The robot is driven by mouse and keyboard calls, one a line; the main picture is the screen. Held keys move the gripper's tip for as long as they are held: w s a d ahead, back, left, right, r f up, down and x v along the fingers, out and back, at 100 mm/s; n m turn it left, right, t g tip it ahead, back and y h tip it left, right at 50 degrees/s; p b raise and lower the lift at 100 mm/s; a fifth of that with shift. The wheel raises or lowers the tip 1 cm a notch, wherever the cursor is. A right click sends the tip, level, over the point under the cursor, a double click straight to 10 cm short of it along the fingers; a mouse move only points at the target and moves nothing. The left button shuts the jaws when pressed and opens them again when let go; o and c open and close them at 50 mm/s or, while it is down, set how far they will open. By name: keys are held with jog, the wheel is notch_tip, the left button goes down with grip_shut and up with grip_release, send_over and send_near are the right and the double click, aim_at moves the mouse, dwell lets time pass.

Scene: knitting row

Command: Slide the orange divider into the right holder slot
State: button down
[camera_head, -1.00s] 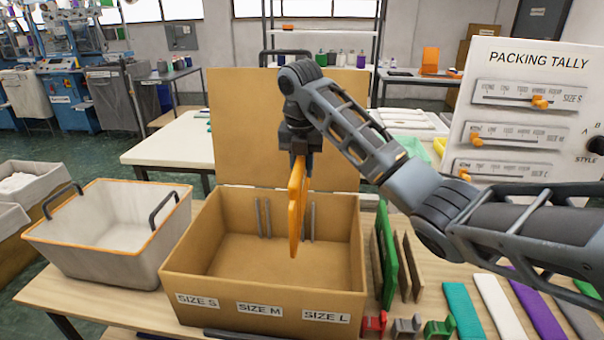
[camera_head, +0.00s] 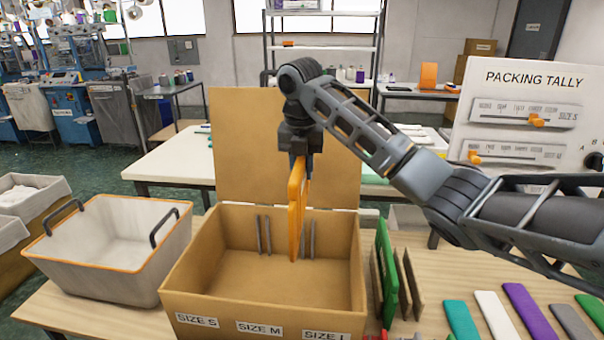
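The orange divider (camera_head: 296,215) hangs upright, seen nearly edge-on, from my gripper (camera_head: 299,158), which is shut on its top edge. Its lower part overlaps the inside of the open cardboard box (camera_head: 178,282); I cannot tell how deep it reaches. Two pairs of grey strips form holder slots on the box's back wall: the left slot (camera_head: 263,235) and the right slot (camera_head: 308,238). The divider appears in front of the right slot and partly covers its left strip. I cannot tell whether it touches the strips.
The box's lid (camera_head: 240,150) stands open behind it. A grey bin (camera_head: 105,250) with an orange rim is at left. Green and brown panels (camera_head: 388,270) stand close at the box's right. Folded coloured pieces (camera_head: 530,310) lie farther right, below the packing tally board (camera_head: 530,80).

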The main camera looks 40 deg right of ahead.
jog(key=shift+r, duration=3.8)
